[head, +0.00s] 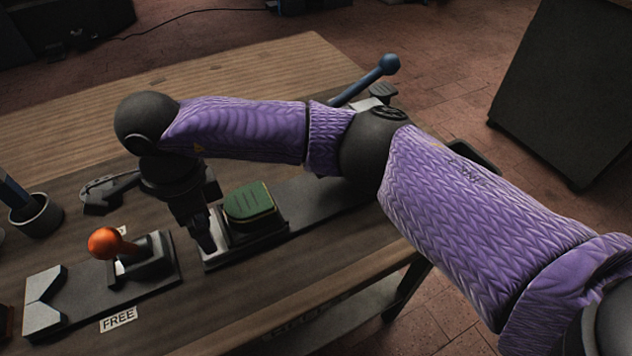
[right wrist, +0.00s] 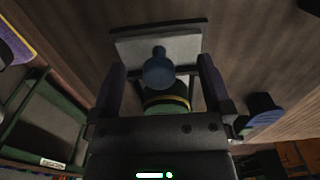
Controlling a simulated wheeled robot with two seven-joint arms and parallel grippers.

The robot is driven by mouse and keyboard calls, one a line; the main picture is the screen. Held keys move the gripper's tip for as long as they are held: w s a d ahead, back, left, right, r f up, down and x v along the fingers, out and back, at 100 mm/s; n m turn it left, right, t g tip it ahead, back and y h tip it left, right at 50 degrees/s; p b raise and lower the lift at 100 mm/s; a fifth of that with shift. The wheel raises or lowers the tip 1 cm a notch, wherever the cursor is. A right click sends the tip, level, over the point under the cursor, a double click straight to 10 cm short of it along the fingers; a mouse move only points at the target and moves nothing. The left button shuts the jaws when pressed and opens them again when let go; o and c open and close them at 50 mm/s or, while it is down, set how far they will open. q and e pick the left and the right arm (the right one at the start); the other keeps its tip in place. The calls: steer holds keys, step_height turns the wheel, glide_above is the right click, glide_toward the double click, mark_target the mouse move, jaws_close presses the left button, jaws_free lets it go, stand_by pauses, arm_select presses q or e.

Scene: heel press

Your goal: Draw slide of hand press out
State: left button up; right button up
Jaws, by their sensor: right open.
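The hand press stands on the wooden bench, mostly hidden behind my right arm; its blue lever (head: 368,80) sticks up beyond the arm. Its slide (head: 262,236) is a dark tray at the near left end of a long dark base, carrying a green block (head: 250,203). My right gripper (head: 208,248) points down at the slide's left end. In the right wrist view its open fingers (right wrist: 160,82) stand either side of a round blue knob (right wrist: 158,72), apart from it. The green block with a gold band (right wrist: 166,102) shows behind the knob. My left gripper is out of view.
Left of the slide, an orange ball lever (head: 105,242) stands on a dark plate beside a "FREE" label (head: 118,319). A cup (head: 36,216) with a blue-handled tool stands at the far left. The bench behind my forearm is clear.

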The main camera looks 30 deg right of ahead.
steer(key=shift+r+p, duration=0.75)
steer(key=shift+r, duration=0.7)
steer(key=shift+r+p, duration=0.6)
steer(key=shift+r, duration=0.4)
steer(key=shift+r, duration=0.1)
steer(key=shift+r+p, duration=1.05)
steer(key=shift+r, duration=0.45)
steer(key=shift+f, duration=0.1)
